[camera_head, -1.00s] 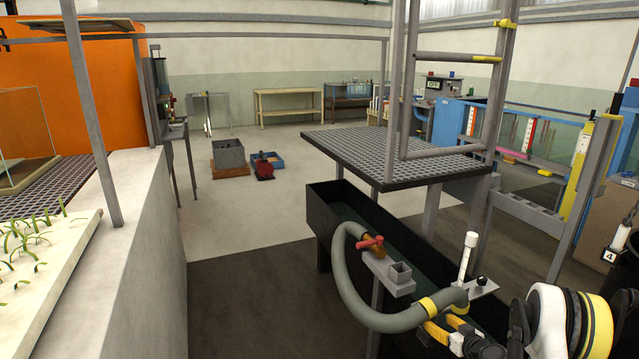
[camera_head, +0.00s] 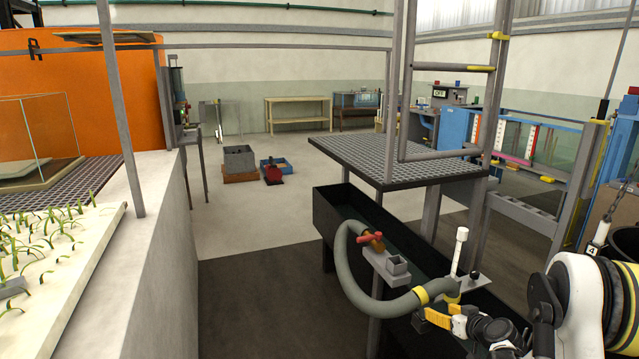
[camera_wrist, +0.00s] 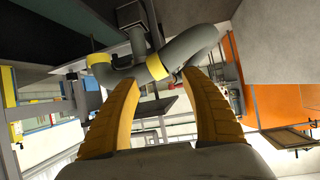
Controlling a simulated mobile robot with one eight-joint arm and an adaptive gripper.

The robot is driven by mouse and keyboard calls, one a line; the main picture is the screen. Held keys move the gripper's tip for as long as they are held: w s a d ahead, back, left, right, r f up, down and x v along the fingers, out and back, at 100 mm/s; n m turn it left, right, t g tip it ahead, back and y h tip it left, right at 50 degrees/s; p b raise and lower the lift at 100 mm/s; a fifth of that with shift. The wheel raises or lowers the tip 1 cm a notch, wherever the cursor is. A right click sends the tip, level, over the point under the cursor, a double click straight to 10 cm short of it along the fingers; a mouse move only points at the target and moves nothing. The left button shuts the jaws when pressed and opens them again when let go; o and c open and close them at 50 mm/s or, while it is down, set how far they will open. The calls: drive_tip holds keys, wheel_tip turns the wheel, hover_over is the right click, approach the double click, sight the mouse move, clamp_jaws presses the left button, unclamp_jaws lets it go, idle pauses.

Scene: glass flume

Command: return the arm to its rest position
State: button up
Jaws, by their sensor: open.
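My gripper (camera_head: 428,322) is at the lower right of the head view, low beside the yellow-banded end of a grey hose. In the wrist view its two yellow fingers (camera_wrist: 165,88) stand apart with nothing held between them. The grey hose (camera_head: 352,280) loops from a red-handled valve (camera_head: 370,239) to a fitting beside a white upright handle (camera_head: 461,248). In the wrist view the hose (camera_wrist: 190,45) lies just beyond the fingertips. Whether a finger touches it I cannot tell.
A long black trough (camera_head: 330,212) runs under the hose. A grated platform (camera_head: 385,160) with grey posts stands above it. A pale wall (camera_head: 160,260) with a seedling tray (camera_head: 60,250) is at left. Dark floor (camera_head: 255,310) between them is clear.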

drive_tip(key=s+a+r+g, duration=0.1)
drive_tip(key=s+a+r, duration=0.6)
drive_tip(key=r, duration=0.3)
drive_tip(key=s+a+r+g, duration=0.2)
drive_tip(key=s+a+r, duration=0.45)
drive_tip(key=r, duration=0.35)
drive_tip(key=s+a+r+m+g+h, duration=0.1)
drive_tip(key=s+a, duration=0.3)
drive_tip(key=s, duration=2.2)
drive_tip(key=shift+m+g+h, duration=0.5)
drive_tip(key=shift+h, duration=0.4)
